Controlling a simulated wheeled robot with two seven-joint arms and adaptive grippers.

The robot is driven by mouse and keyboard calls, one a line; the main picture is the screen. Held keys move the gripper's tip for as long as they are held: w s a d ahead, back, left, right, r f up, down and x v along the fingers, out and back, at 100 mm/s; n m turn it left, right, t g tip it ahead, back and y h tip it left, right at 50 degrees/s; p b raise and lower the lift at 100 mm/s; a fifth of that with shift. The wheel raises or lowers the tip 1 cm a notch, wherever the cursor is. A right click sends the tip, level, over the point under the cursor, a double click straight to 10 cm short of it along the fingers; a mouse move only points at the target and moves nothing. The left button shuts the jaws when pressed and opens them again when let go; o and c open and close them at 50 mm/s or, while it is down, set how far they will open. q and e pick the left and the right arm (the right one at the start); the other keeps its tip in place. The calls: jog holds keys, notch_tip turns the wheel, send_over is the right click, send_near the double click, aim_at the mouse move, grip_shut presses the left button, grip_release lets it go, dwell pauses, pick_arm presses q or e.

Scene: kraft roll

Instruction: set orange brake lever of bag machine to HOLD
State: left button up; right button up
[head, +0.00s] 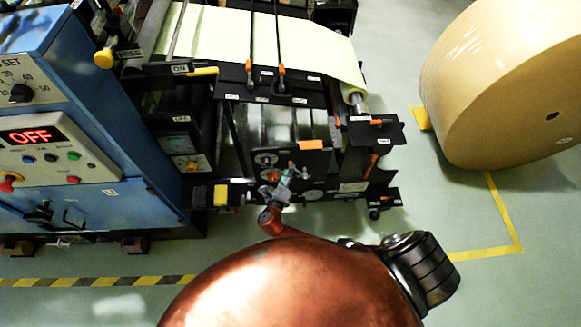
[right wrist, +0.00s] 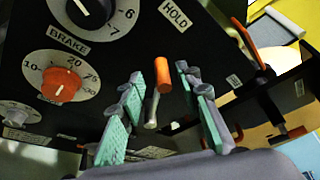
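In the right wrist view, the brake lever (right wrist: 162,75) has an orange grip on a metal shaft and sticks out from a black panel. A HOLD label (right wrist: 174,13) is above it, and a BRAKE label (right wrist: 67,38) is to the upper left. My right gripper (right wrist: 163,108) is open, with a green-padded finger on each side of the lever; I see no clear contact. In the head view my right gripper (head: 284,186) is over the machine's front panel and partly hides it. The lever cannot be made out surely there. My left gripper is not in view.
An orange dial (right wrist: 60,86) and a larger dial lie left of the lever. The blue control cabinet (head: 120,125) showing OFF stands at left in the head view. A large kraft roll (head: 500,85) stands at right. Green floor (head: 390,40) is free between machine and roll.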

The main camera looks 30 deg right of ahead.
jog(key=v, duration=0.8)
jog(key=s+d+f+m+g+y, duration=0.35)
jog(key=s+f+m, duration=0.45)
jog(key=s+f, duration=0.45)
jog(key=s+d+f+m+g+y, duration=0.2)
jog(key=s+d+f+m+g, duration=0.4)
jog(key=s+f, duration=0.7)
jog(key=s+f+m+y, duration=0.1)
jog(key=s+f+m, duration=0.3)
jog(key=s+m, duration=0.4)
jog(key=s+f+m+g+y, duration=0.1)
jog(key=s+f+m, duration=0.3)
jog(key=s+m, duration=0.4)
jog(key=s+f+m+y, duration=0.3)
jog(key=s+f+m, duration=0.2)
jog(key=s+m, duration=0.3)
jog(key=shift+s+d, duration=0.15)
jog(key=shift+d, duration=0.25)
jog(key=shift+f, duration=0.1)
